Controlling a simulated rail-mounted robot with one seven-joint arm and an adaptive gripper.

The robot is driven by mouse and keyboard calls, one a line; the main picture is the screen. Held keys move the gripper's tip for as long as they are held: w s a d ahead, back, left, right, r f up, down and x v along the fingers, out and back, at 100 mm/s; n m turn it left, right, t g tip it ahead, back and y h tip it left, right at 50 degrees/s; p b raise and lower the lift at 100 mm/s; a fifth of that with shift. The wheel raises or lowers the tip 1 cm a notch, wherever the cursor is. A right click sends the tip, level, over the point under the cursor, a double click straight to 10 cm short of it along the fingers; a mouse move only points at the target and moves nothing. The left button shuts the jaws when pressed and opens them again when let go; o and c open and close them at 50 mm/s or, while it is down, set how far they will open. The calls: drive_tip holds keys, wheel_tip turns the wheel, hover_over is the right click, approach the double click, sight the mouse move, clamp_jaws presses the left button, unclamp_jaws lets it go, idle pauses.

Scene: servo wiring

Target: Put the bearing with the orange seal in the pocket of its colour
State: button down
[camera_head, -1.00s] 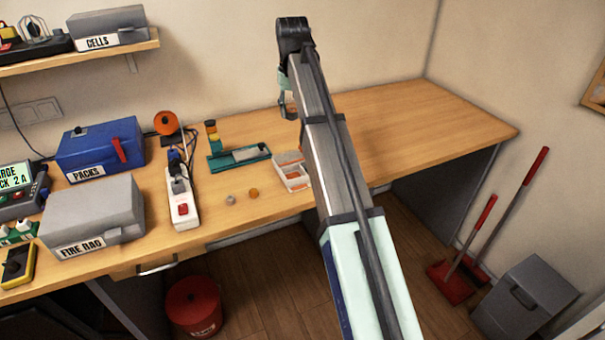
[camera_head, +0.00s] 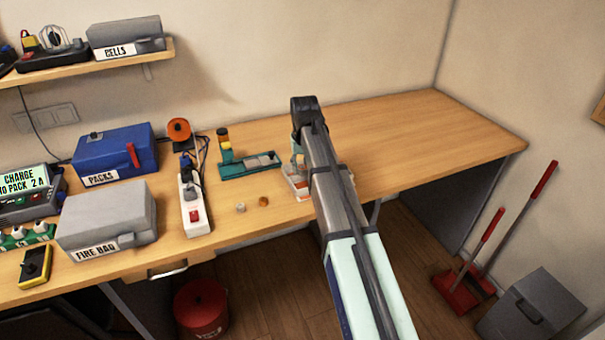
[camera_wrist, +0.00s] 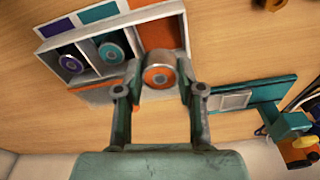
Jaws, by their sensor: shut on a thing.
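The bearing with the orange seal (camera_wrist: 158,77) is a metal ring between my gripper's fingertips in the wrist view. My gripper (camera_wrist: 159,70) is shut on it, above the tray's edge by the orange pocket. The white tray (camera_wrist: 45,47) has pockets marked purple, teal and orange. A purple-sealed bearing (camera_wrist: 72,63) sits in one pocket and a teal-sealed bearing (camera_wrist: 111,53) in the one beside it. The orange pocket (camera_wrist: 160,35) shows a bare orange floor. In the head view, my gripper (camera_head: 297,163) is at the tray (camera_head: 290,187), and my arm hides part of the tray.
A teal fixture (camera_head: 237,171) with a small coloured stack stands left of the tray. A small grey part (camera_head: 241,208) and an orange-brown part (camera_head: 263,201) lie in front of it. A power strip (camera_head: 191,215) lies further left. The table's right side is clear.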

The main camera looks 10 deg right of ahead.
sight(302, 174)
drive_tip(key=shift+f+p, duration=0.3)
drive_tip(key=shift+f, duration=1.5)
drive_tip(key=shift+f, duration=0.45)
drive_tip(key=shift+f, duration=0.15)
drive_tip(key=c, duration=0.7)
unclamp_jaws()
drive_tip(key=r, duration=0.4)
drive_tip(key=s+r+b, duration=0.1)
drive_tip(key=r, duration=0.3)
drive_tip(key=r+b, duration=0.1)
drive_tip(key=r, duration=0.4)
drive_tip(key=shift+s+r, duration=0.1)
drive_tip(key=shift+s, duration=0.15)
